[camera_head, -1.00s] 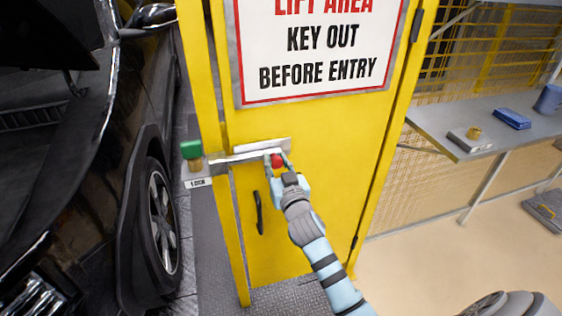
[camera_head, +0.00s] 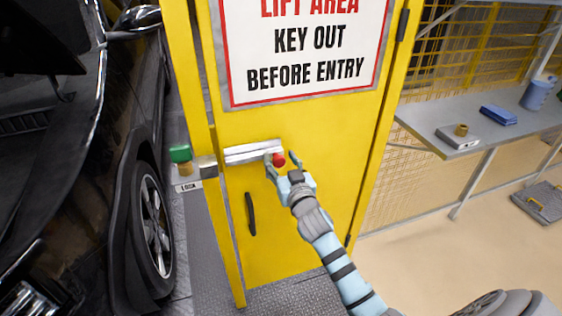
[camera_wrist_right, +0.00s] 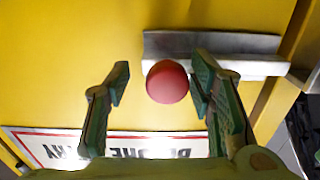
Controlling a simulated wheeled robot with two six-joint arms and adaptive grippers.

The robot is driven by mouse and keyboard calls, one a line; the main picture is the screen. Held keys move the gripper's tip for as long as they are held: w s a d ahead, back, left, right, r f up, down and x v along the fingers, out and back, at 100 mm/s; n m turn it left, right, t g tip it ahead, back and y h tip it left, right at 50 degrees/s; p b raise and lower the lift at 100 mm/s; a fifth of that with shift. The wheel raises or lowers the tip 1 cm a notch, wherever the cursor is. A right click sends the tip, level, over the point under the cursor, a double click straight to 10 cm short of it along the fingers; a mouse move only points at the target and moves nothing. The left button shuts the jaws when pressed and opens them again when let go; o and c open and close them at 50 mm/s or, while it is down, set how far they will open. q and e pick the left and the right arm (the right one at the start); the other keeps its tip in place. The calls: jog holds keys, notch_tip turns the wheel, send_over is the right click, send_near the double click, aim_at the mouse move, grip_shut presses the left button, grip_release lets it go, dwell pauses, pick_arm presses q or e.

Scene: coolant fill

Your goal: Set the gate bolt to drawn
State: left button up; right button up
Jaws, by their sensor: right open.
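The gate bolt (camera_head: 245,155) is a silver bar on the yellow gate (camera_head: 300,215), with a red round knob (camera_head: 278,160) at its right end. Its left end stops near the gate's left edge, apart from the metal keeper (camera_head: 207,168) on the post. My right gripper (camera_head: 283,164) is open around the knob. In the right wrist view the red knob (camera_wrist_right: 167,82) sits between the open fingers, close to the right-hand finger, with a clear gap on the left. The bolt (camera_wrist_right: 215,50) runs behind that finger. My left gripper is not in view.
A black handle (camera_head: 250,213) is below the bolt. A black car (camera_head: 110,160) stands left; a grey shelf (camera_head: 430,120) with small items is right.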

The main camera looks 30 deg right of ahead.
jog(key=s+a, duration=0.2)
jog(key=s, duration=1)
jog(key=shift+w, duration=0.1)
notch_tip(320, 180, down, 22)
jog(key=s+r+n+g+y, duration=0.1)
jog(key=s+n+g, duration=0.15)
jog(key=g, duration=0.25)
jog(key=s+d+f+g, duration=0.1)
jog(key=s+f+g, duration=0.1)
jog(key=s+f, duration=0.45)
jog(key=s+f+g, duration=0.2)
jog(key=s+f, duration=0.1)
jog(key=f, duration=0.7)
jog(key=s+a+f+g, duration=0.1)
jog(key=s+f+g, duration=0.2)
jog(key=s+f, duration=0.4)
jog(key=s+a+f+g+y, duration=0.1)
jog(key=s+f+g, duration=0.3)
jog(key=s, duration=1.8)
notch_tip(320, 180, down, 3)
jog(key=shift+a+r+g, duration=0.1)
jog(key=shift+a+g, duration=0.1)
jog(key=shift+g, duration=0.1)
